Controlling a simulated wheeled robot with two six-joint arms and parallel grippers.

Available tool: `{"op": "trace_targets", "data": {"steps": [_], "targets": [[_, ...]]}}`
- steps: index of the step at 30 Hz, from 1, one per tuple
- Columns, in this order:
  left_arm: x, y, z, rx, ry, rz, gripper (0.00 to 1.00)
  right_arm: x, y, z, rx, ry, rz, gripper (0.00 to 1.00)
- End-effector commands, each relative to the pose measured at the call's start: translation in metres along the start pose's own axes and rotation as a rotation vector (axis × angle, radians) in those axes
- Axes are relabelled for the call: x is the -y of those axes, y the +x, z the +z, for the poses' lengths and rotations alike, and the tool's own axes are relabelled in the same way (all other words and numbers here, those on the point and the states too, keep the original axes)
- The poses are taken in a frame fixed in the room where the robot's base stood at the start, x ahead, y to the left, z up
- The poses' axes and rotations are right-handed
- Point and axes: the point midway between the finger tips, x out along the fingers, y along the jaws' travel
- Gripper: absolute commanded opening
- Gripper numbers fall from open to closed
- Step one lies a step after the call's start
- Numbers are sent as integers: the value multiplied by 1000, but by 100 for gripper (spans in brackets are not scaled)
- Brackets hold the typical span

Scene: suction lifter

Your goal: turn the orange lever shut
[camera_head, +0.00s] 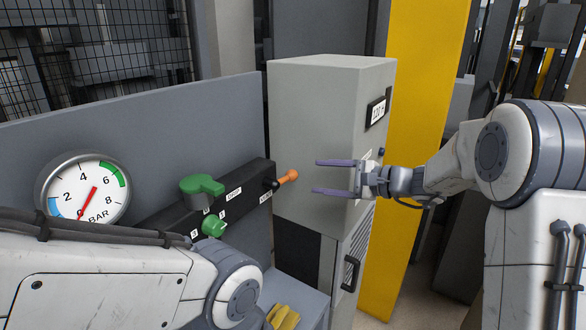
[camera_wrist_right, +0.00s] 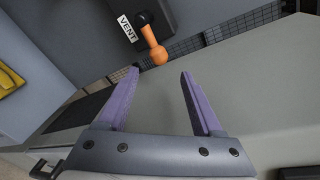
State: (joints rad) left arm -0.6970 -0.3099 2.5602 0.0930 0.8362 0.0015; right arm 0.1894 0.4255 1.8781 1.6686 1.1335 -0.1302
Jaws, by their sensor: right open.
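The orange lever (camera_head: 287,178) sticks out to the right from a black hub at the right end of a dark bar on the grey panel. In the right wrist view the orange lever (camera_wrist_right: 153,45) shows beyond the fingertips, beside a label reading VENT. My right gripper (camera_head: 317,176) is open and empty, just right of the lever in the head view and apart from it. Its two purple fingers (camera_wrist_right: 158,75) point toward the lever in the wrist view. My left arm crosses the lower left of the head view; its gripper is out of the picture.
A green lever (camera_head: 202,185) and a smaller green knob (camera_head: 214,226) sit on the same dark bar (camera_head: 160,214). A round gauge (camera_head: 84,190) is on the panel at left. A tall grey cabinet (camera_head: 315,135) stands behind my right gripper, with a yellow post (camera_head: 420,100) beside it.

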Motion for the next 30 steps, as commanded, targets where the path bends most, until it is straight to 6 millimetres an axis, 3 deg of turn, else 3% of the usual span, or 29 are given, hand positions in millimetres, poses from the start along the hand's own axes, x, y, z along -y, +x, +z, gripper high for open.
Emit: {"op": "trace_targets", "data": {"steps": [6, 12, 18, 26, 30], "targets": [[-2, -22, -1, 0, -1, 0, 50, 0, 47, 7, 9, 1, 10, 67], [-2, -35, -2, 0, -1, 0, 50, 0, 78, 6, 7, -2, 10, 67], [-3, -39, -2, -1, 0, 0, 50, -2, 91, 4, 5, -1, 7, 67], [-3, -39, -2, -1, 0, 0, 50, -2, 91, 2, 3, -2, 6, 67], [-3, -39, -2, 0, 0, 0, 50, -2, 91, 2, 2, -2, 6, 18]]}}
